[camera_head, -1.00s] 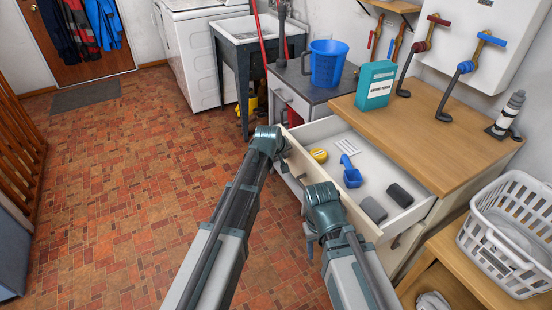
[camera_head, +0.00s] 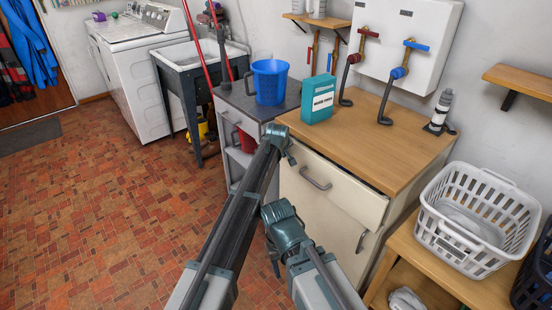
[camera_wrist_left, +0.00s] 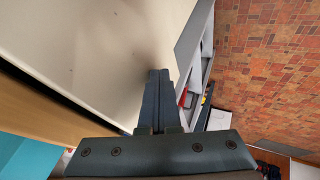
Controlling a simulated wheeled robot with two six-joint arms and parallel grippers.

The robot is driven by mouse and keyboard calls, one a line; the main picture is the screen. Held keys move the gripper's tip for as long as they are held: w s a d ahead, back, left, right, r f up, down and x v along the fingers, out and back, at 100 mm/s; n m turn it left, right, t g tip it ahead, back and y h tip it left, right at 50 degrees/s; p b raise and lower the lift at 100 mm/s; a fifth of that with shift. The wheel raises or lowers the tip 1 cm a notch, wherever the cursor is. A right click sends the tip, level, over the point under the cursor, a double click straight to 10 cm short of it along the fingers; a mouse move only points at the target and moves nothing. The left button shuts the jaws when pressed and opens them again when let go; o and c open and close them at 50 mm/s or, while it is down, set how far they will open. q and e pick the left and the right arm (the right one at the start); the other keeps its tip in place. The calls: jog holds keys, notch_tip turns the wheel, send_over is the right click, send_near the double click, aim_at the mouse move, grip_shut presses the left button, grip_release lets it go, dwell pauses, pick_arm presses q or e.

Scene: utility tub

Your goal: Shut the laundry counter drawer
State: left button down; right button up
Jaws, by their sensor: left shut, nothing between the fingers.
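The laundry counter drawer (camera_head: 345,205) is a cream front with a grey bar handle (camera_head: 316,183), under the wooden counter top (camera_head: 385,145). Its inside no longer shows in the head view; a narrow dark gap runs along its top edge, and I cannot tell if it is fully flush. My left gripper (camera_head: 291,158) is at the upper left part of the drawer front. In the left wrist view its fingers (camera_wrist_left: 158,75) are shut and empty, close to the cream panel (camera_wrist_left: 110,45); contact is unclear. My right arm's end is lower, in front of the cabinet, its jaws mostly hidden.
A teal box (camera_head: 318,100) stands on the counter top. A blue jug (camera_head: 269,82) stands on the grey cabinet to the left. A white laundry basket (camera_head: 470,215) sits on a low wooden bench at right. The tiled floor (camera_head: 110,210) at left is clear.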

pick_arm(q)
jog(key=shift+w+d, duration=0.2)
jog(key=shift+d, duration=0.15)
jog(key=shift+a, duration=0.1)
